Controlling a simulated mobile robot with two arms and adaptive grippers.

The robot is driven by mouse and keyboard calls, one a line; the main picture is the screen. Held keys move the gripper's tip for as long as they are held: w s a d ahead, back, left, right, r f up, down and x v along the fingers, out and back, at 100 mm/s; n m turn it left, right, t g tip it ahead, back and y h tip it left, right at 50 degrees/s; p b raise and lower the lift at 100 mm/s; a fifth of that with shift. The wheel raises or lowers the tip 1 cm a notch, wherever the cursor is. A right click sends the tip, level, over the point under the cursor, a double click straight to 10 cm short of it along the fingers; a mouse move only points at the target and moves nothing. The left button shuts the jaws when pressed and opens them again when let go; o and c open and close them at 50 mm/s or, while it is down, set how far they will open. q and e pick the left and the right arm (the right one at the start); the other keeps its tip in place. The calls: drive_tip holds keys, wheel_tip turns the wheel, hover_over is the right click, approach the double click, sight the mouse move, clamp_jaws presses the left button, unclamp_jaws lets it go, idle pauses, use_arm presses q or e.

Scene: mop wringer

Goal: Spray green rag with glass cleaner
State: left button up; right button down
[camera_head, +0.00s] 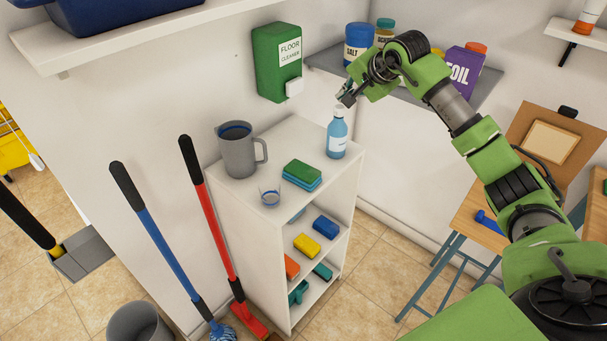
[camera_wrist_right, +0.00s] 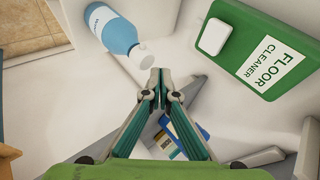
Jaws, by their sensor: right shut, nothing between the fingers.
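A blue bottle (camera_head: 337,139) with a white top, which looks like the glass cleaner, stands upright on top of the white shelf unit near its back right corner. It also shows in the wrist view (camera_wrist_right: 112,32). The green rag (camera_head: 303,169) lies folded on a blue one, to the left of the bottle. My right gripper (camera_head: 345,100) is above the bottle, shut and empty. In the wrist view its fingertips (camera_wrist_right: 160,74) meet just beside the white top, and I cannot tell whether they touch it. My left gripper is out of view.
A grey pitcher (camera_head: 239,155) and a small glass (camera_head: 270,194) share the shelf top. A green floor cleaner dispenser (camera_head: 278,62) hangs on the wall behind. A grey wall shelf (camera_head: 325,60) with jars and a purple box is close to my right arm.

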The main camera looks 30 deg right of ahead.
wheel_tip(320, 180, up, 5)
drive_tip(key=p, duration=0.4)
idle(0.4)
idle(1.6)
drive_tip(key=f+m, duration=0.1)
drive_tip(key=m, duration=0.1)
drive_tip(key=a+f+m+g+p, duration=0.1)
drive_tip(key=f+m, duration=0.1)
drive_tip(key=m, duration=0.1)
drive_tip(key=f+m+p, duration=0.1)
drive_tip(key=f+m, duration=0.1)
drive_tip(key=m, duration=0.1)
drive_tip(key=shift+w+a+g+y, duration=0.15)
drive_tip(key=shift+w+g+y, duration=0.15)
drive_tip(key=shift+g, duration=0.1)
idle(0.4)
